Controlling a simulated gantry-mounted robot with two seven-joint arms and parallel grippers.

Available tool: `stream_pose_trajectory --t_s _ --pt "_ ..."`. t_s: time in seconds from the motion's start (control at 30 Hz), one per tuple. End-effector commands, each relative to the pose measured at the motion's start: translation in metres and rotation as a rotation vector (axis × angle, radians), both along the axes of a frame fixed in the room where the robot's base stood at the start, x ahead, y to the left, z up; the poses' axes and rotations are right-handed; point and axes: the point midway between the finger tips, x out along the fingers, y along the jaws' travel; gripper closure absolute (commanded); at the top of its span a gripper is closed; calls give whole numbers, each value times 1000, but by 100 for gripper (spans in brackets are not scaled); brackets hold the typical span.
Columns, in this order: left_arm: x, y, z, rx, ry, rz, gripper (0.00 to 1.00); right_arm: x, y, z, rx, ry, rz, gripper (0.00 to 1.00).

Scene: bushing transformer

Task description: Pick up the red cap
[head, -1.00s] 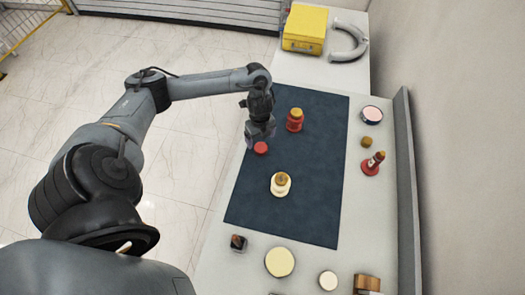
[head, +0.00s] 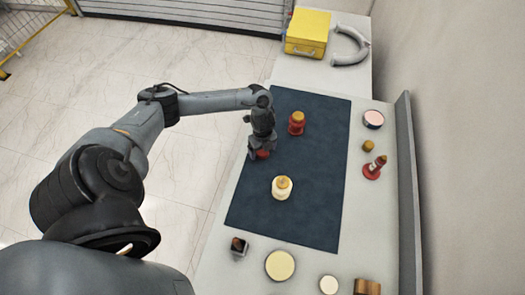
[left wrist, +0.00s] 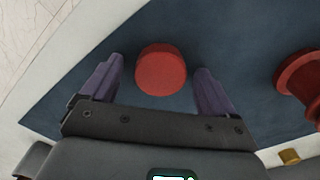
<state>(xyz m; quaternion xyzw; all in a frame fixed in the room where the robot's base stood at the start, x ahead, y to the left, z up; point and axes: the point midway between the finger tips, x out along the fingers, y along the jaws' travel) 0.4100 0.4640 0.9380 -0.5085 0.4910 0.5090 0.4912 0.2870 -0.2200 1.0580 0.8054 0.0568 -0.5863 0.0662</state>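The red cap (left wrist: 161,70) is a short round disc lying on the dark blue mat (left wrist: 225,35). In the head view the cap (head: 262,155) shows partly, with my left gripper (head: 260,153) over it and hiding some of it. In the left wrist view my left gripper (left wrist: 157,85) is open, one finger on each side of the cap. There is a gap between the cap and each finger. My right gripper is not in view.
A red part with a tan top (head: 296,123) stands close by on the mat. A cream part (head: 282,188) stands nearer the front. A red bushing (head: 374,167), discs and small blocks lie on the table's right and front. A yellow case (head: 307,32) is at the back.

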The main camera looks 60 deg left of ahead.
Motion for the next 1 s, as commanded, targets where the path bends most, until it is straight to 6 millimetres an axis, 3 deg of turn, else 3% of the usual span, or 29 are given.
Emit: stream_pose_trajectory --t_s 0.03,0.37,0.77,1.0 --pt "0 0 0 0 0 0 18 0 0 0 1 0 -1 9" --pt "0 0 0 0 -1 0 68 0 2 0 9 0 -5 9" --pt "1 0 5 -1 -2 0 69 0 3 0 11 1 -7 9" --pt "1 0 31 0 -3 -2 69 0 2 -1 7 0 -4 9"
